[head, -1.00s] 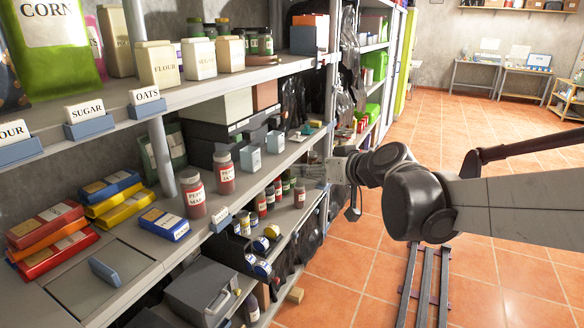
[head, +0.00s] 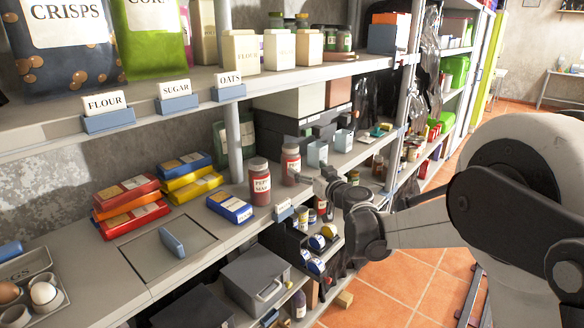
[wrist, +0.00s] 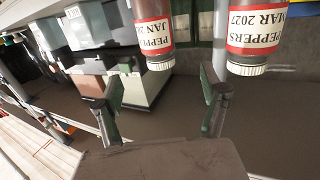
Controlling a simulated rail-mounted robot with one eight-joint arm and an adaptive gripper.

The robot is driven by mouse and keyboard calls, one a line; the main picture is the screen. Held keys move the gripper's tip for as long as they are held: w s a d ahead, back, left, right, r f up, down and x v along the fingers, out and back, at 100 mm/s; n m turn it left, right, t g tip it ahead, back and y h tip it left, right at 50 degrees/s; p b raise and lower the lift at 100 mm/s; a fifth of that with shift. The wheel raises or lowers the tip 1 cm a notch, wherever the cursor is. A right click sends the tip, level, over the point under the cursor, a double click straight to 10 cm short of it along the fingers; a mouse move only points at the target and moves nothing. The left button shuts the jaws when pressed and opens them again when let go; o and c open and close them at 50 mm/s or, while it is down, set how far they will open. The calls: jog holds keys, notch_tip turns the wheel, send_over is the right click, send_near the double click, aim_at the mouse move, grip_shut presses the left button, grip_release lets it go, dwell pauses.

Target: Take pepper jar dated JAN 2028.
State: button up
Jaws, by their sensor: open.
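Two red jars with white lids stand on the middle shelf. The jar labelled PEPPERS JAN (head: 291,165) is the farther one; it shows inverted in the wrist view (wrist: 153,30), where its year is not fully readable. The jar labelled PEPPERS MAR 2027 (head: 260,184) is nearer and to its left; in the wrist view (wrist: 257,28) it hangs at upper right. My gripper (head: 322,182) is open and empty, just right of the JAN jar. In the wrist view, the fingers (wrist: 162,95) straddle the JAN jar's line, with the jar beyond the tips.
A blue box (head: 230,208) and stacked red (head: 130,205) and yellow packets (head: 193,186) lie left of the jars. Pale blue containers (head: 317,153) stand behind on the right. A label holder (head: 284,210) sits on the shelf's front edge. Cans and a grey box (head: 256,277) are below.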

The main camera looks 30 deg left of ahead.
aim_at(290, 156)
jog(key=x, duration=1.2)
jog(key=shift+w+a+f, duration=0.1)
jog(key=shift+w+a, duration=0.2)
jog(key=shift+c, duration=0.5)
jog(key=c, duration=1.7)
